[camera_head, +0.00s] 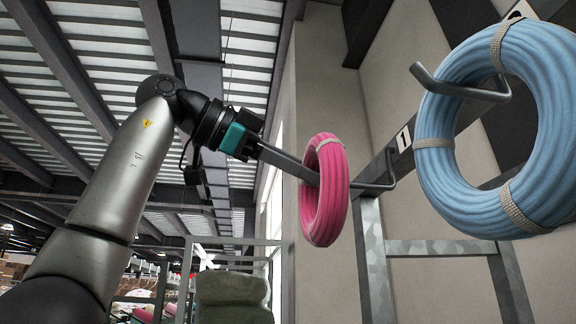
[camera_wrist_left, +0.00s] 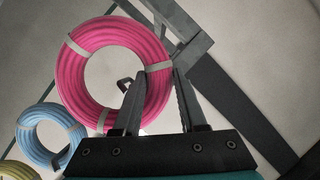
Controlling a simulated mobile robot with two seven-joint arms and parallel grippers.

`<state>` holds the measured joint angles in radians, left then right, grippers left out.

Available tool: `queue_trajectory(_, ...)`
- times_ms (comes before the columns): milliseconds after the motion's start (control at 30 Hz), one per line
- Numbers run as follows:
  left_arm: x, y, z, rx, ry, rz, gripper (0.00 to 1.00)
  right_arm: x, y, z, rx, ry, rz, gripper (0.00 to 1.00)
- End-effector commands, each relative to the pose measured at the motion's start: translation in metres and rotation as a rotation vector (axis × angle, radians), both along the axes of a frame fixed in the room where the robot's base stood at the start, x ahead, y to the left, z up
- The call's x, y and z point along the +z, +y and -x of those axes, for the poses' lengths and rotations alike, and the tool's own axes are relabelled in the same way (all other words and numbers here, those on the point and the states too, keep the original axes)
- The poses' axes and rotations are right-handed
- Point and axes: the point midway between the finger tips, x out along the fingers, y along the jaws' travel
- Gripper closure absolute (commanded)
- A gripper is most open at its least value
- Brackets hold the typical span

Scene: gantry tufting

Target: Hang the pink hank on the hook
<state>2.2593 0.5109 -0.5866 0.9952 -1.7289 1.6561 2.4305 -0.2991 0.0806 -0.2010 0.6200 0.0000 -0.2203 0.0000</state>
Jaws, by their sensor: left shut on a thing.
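The pink hank (camera_head: 334,200) is a ribbed ring with pale ties, held upright in the air in the head view. My left gripper (camera_head: 308,174) is shut on its near left side. The wrist view shows the pink hank (camera_wrist_left: 76,75) with my left fingers (camera_wrist_left: 158,85) at its lower right rim. A bent grey hook (camera_head: 378,186) sticks out from the rail just right of the hank, and its end is hidden behind the hank. In the wrist view a dark hook tip (camera_wrist_left: 126,84) shows within the ring's opening. I cannot tell whether it passes through. My right gripper is out of view.
A blue hank (camera_head: 435,185) hangs on another hook (camera_head: 455,86) at the right, close to the pink one. A number 1 plate (camera_head: 403,138) sits on the rail above the first hook. Pale green bundles (camera_head: 232,290) stand below, and a metal frame (camera_head: 440,247) supports the rail.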

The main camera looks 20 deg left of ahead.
Motion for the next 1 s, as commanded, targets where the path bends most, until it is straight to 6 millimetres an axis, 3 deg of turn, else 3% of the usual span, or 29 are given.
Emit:
queue_trajectory(700, -0.004, -0.036, -0.025, -0.001, 0.001, -0.001, 1.00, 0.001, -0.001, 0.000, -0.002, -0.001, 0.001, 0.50)
queue_trajectory(1000, -0.019, -0.045, -0.030, -0.001, 0.000, 0.001, 1.00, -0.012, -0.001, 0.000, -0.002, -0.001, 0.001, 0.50)
